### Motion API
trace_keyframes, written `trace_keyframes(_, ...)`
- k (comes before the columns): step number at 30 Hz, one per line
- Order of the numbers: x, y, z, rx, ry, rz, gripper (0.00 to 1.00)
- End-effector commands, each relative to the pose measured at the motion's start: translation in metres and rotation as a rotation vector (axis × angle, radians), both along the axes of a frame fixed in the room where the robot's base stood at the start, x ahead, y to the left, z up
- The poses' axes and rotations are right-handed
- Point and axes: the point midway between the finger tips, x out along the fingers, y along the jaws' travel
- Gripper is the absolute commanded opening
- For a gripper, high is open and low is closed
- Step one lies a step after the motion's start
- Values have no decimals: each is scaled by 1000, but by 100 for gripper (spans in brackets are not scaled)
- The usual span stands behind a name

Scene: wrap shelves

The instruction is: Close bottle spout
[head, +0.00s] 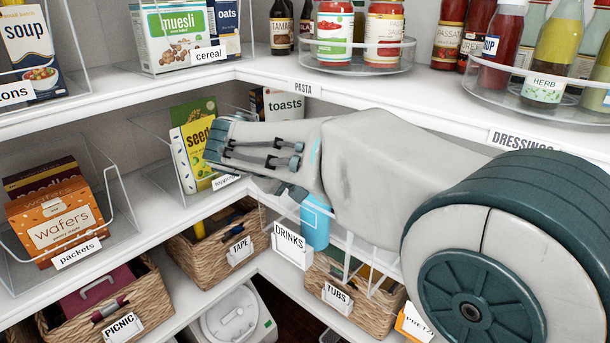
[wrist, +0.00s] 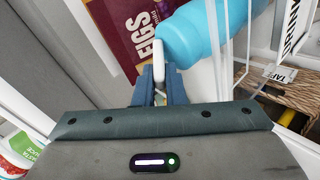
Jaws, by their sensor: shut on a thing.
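The light blue bottle (wrist: 205,35) lies across the upper middle of the wrist view, beside white wire bars. Its white spout (wrist: 159,54) points towards my gripper (wrist: 160,84). My gripper's two dark blue fingers are closed on the spout, one on each side. My fingertips and the spout are hidden behind my arm there. I cannot tell the spout's exact angle to the bottle.
A dark red FIGS box (wrist: 130,30) is close beside the bottle and my fingers. White wire bars (wrist: 246,50) of a rack stand by the bottle. Wicker baskets (head: 215,240) sit on the lower shelf. My arm passes close under the shelf edge marked PASTA.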

Motion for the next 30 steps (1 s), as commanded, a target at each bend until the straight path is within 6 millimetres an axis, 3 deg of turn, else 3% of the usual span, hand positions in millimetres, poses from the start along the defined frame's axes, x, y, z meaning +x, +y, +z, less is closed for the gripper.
trace_keyframes(12, 0, 1, -2, -5, 0, 2, 0)
trace_keyframes(13, 0, 1, -2, -5, 0, 2, 16)
trace_keyframes(15, 0, 1, -1, -5, 0, 2, 32)
trace_keyframes(30, 0, 0, -2, -2, 5, -1, 32)
